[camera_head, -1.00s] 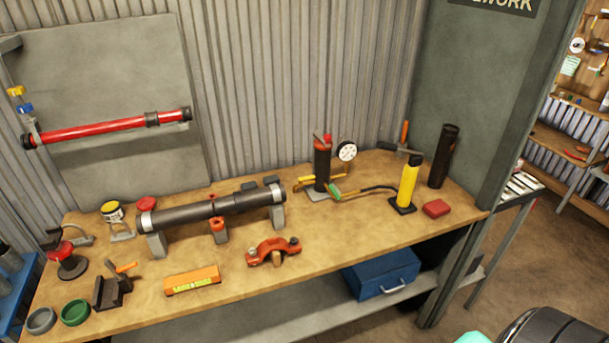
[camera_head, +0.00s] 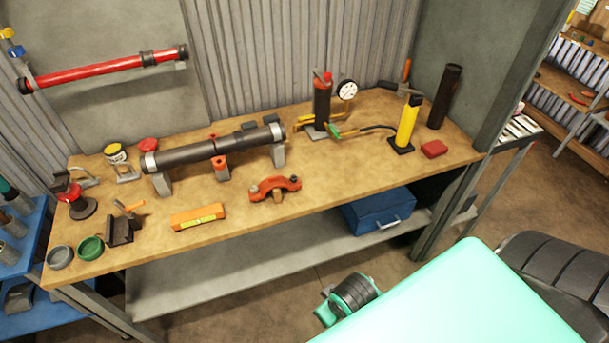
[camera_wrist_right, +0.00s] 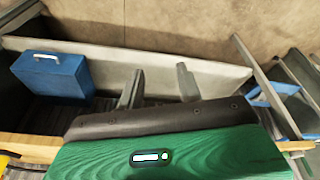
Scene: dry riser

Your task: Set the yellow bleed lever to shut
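A small yellow handle (camera_head: 7,32) sits above a blue one (camera_head: 15,51) at the left end of the red pipe (camera_head: 105,70) on the wall panel. Another yellow bar (camera_head: 304,120) is at the base of the red and black pump (camera_head: 322,102), beside a gauge (camera_head: 347,89) and a green-ended part (camera_head: 333,130). I cannot tell which is the bleed lever, nor its setting. My right gripper (camera_wrist_right: 160,70) shows two separated grey fingers with nothing between them, away from the bench top. My left gripper is not in view.
The wooden bench (camera_head: 345,172) holds a dark pipe on stands (camera_head: 215,147), an orange level (camera_head: 198,217), a red clamp (camera_head: 274,187) and a yellow bottle-like cylinder (camera_head: 407,125). A blue toolbox (camera_head: 376,212) is on the shelf below.

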